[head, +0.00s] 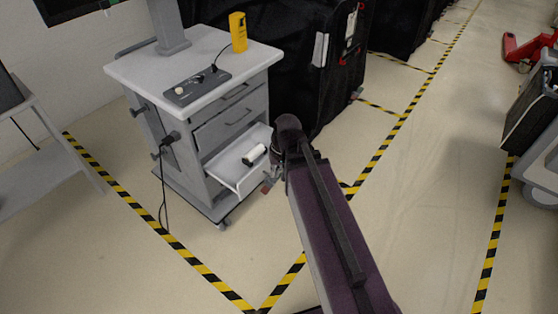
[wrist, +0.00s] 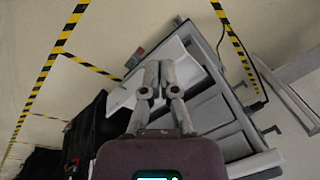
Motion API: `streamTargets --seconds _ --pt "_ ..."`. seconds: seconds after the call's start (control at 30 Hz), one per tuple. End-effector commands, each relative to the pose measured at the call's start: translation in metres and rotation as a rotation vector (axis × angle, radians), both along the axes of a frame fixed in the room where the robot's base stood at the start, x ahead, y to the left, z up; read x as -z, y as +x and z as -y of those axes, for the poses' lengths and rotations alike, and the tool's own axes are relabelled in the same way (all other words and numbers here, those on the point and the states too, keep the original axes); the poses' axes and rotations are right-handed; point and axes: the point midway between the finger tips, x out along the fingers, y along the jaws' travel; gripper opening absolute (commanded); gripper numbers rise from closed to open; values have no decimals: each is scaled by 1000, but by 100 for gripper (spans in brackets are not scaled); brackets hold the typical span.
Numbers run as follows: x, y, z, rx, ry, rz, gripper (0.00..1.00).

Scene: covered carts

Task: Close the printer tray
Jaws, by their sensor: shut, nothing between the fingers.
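The tray (head: 229,172) is a white pull-out drawer low in a grey cart (head: 180,185), and it stands open. A small white cylinder with a dark end (head: 254,155) lies in it. In the wrist view the pale tray (wrist: 172,51) shows behind my fingers. My gripper (head: 270,178) is at the front right end of the tray in the head view, partly hidden by my arm. In the wrist view my gripper (wrist: 159,66) has its fingers together and empty, overlapping the tray. I cannot tell whether they touch it.
On the cart top are a yellow device (head: 238,32) and a grey control box (head: 197,88). A cable (head: 163,185) hangs down the cart's side. A black covered cart (head: 300,70) stands behind.

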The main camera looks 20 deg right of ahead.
Motion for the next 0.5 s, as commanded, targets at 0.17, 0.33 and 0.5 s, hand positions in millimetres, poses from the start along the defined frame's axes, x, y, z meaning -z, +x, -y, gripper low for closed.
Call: streamTargets --seconds 0.17,0.33,0.5 --pt "38 18 0 38 96 35 0" --pt "62 34 1 75 187 71 0" --pt "85 50 3 115 276 109 0"
